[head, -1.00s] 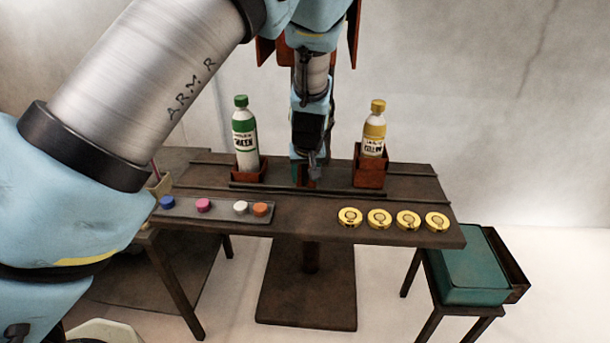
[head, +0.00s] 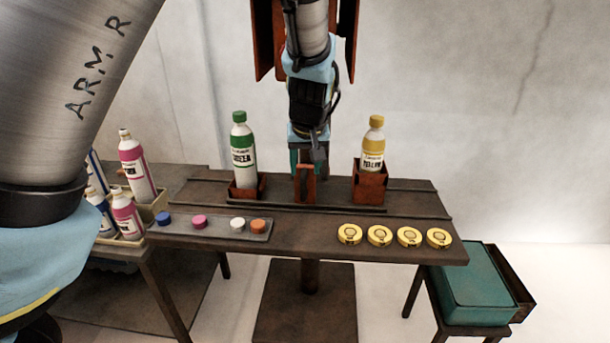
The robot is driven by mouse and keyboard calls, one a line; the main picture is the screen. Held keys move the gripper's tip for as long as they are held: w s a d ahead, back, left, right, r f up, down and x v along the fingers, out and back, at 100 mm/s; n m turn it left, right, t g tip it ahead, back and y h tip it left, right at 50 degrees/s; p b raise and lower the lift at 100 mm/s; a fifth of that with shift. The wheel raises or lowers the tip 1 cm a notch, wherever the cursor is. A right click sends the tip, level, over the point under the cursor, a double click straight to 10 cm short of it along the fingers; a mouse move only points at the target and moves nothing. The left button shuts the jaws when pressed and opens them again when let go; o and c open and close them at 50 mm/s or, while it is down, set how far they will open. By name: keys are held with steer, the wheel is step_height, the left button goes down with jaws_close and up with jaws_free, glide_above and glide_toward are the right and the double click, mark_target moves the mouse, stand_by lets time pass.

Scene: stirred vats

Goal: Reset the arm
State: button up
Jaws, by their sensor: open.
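My gripper (head: 305,180) hangs at the end of my arm over the back half of the dark table (head: 310,226), between two bottles. Its jaws are apart, with nothing visibly held between them. A green-capped bottle (head: 242,155) stands upright in a low red-brown holder (head: 247,187) to the left of the gripper. A yellow-capped bottle (head: 373,146) stands upright in a taller red-brown holder (head: 369,185) to the right. The gripper appears apart from both bottles.
A tray (head: 212,228) with blue, pink, white and orange caps lies front left. Several yellow discs (head: 380,236) lie front right. A crate of bottles (head: 158,206) stands at the left on a side table. A teal box (head: 478,280) sits on a low stand at the right.

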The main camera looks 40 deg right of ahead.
stand_by(0.5)
steer(key=w+a+n+g, duration=0.1)
steer(key=w+a, duration=0.2)
steer(key=a, duration=0.5)
steer(key=w+a+n+y, duration=0.1)
steer(key=w+a, duration=0.2)
steer(key=a, duration=0.4)
steer(key=w+a+n+g, duration=0.1)
steer(key=w+a, duration=0.3)
steer(key=a, duration=0.4)
steer(key=s+a+n, duration=0.1)
steer(key=s+a, duration=0.2)
steer(key=a, duration=0.8)
steer(key=s+a+r+n+y, duration=0.1)
steer(key=s+a, duration=0.2)
steer(key=a, duration=0.9)
steer(key=shift+s+r, duration=0.15)
steer(key=shift+s, duration=0.15)
steer(key=shift+o, duration=0.3)
